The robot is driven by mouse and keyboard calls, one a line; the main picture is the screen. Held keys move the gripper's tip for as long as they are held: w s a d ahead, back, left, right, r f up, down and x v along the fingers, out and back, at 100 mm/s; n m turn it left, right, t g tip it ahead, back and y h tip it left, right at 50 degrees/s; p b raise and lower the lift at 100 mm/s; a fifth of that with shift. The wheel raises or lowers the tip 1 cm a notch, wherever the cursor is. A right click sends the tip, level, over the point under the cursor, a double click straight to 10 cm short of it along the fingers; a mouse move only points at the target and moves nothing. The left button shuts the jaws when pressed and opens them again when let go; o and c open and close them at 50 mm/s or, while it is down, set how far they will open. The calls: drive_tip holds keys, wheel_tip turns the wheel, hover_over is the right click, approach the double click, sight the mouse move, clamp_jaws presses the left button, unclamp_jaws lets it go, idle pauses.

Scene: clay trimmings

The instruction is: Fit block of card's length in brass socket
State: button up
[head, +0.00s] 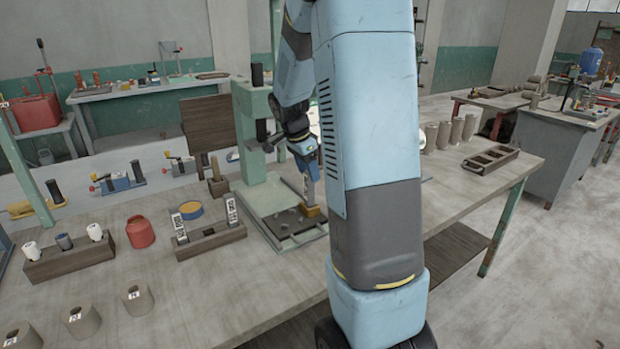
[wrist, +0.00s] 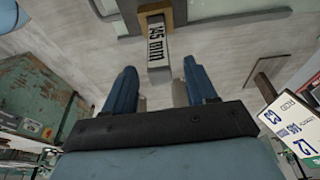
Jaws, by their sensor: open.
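A pale block (wrist: 156,48) marked 145 mm stands with its far end in the brass socket (wrist: 146,17) in the wrist view. In the head view the brass socket (head: 312,213) sits on the green press's base and the block (head: 306,187) rises from it. My gripper (wrist: 160,80) is open, with a finger on each side of the block's near end and a gap to both. In the head view my gripper (head: 308,168) is just above the block. A white card (wrist: 292,122) with blue print, turned and hard to read, shows at right in the wrist view.
A dark wooden rack (head: 210,241) holds two marked blocks, left (head: 179,227) and right (head: 231,209), with a gap between. The green press (head: 257,135) stands close by my gripper. A red jar (head: 140,232) and a rack of cylinders (head: 70,262) are farther left.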

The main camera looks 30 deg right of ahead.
drive_tip(key=v, duration=0.7)
drive_tip(key=s+a+r+n+t+y, duration=0.1)
drive_tip(key=s+a+r+n+t, duration=0.2)
drive_tip(key=s+a+r+n, duration=0.65)
drive_tip(key=s+a+n+t, duration=0.1)
drive_tip(key=s+a+n, duration=0.1)
drive_tip(key=s, duration=0.3)
drive_tip(key=s+a+n+y, duration=0.1)
drive_tip(key=s+a+n, duration=0.1)
drive_tip(key=s, duration=0.3)
drive_tip(key=s+a+f+n+t+y, duration=0.1)
drive_tip(key=s+a+n, duration=0.1)
drive_tip(key=s+n, duration=0.2)
drive_tip(key=shift+s+a+t, duration=0.3)
drive_tip(key=shift+s+a, duration=0.05)
drive_tip(key=shift+s, duration=0.7)
